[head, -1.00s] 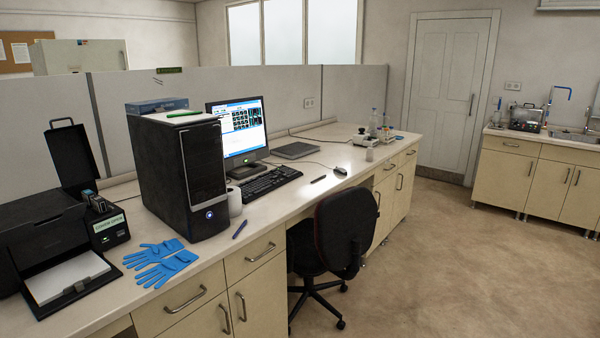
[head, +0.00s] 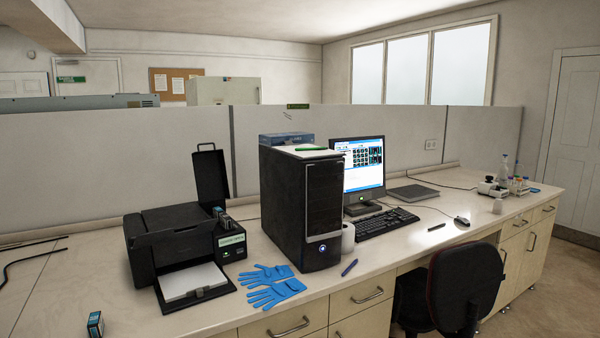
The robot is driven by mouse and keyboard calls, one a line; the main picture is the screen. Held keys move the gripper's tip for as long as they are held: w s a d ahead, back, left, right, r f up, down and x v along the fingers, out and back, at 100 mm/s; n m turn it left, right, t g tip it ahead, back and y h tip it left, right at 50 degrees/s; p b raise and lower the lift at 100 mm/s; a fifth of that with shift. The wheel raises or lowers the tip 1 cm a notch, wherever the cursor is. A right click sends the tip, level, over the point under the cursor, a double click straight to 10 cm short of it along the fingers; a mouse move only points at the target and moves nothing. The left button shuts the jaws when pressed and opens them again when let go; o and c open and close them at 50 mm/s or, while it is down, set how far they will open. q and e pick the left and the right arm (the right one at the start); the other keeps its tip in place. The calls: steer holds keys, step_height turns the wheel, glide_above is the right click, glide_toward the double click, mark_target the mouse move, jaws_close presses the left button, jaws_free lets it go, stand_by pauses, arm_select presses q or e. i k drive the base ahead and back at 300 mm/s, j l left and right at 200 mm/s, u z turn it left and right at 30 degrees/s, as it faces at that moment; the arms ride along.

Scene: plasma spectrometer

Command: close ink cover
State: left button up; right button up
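The black printer (head: 175,245) stands on the bench at the left in the head view. Its ink cover (head: 211,176) is a black flap with a handle loop on top, and it stands open, nearly upright, at the printer's right rear. Below the flap, ink cartridges (head: 222,217) show in the ink unit (head: 231,243), which has a white label and a green light on its front. White paper lies in the output tray (head: 222,290). Neither of my grippers is in view.
Blue gloves (head: 275,288) lie in front of the black computer tower (head: 300,212), right of the printer. A small ink box (head: 95,323) stands at the bench's near left. Black cables (head: 22,258) lie at the far left. A grey partition (head: 120,165) runs behind. A chair (head: 460,290) stands at the right front.

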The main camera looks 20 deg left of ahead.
mark_target(211, 180)
steer(key=i+j, duration=0.15)
steer(key=j, duration=0.2)
steer(key=i+j+z, duration=0.1)
steer(key=j, duration=0.25)
steer(key=i+j+z, duration=0.1)
steer(key=j, duration=0.25)
steer(key=i+j, duration=0.15)
steer(key=j, duration=0.2)
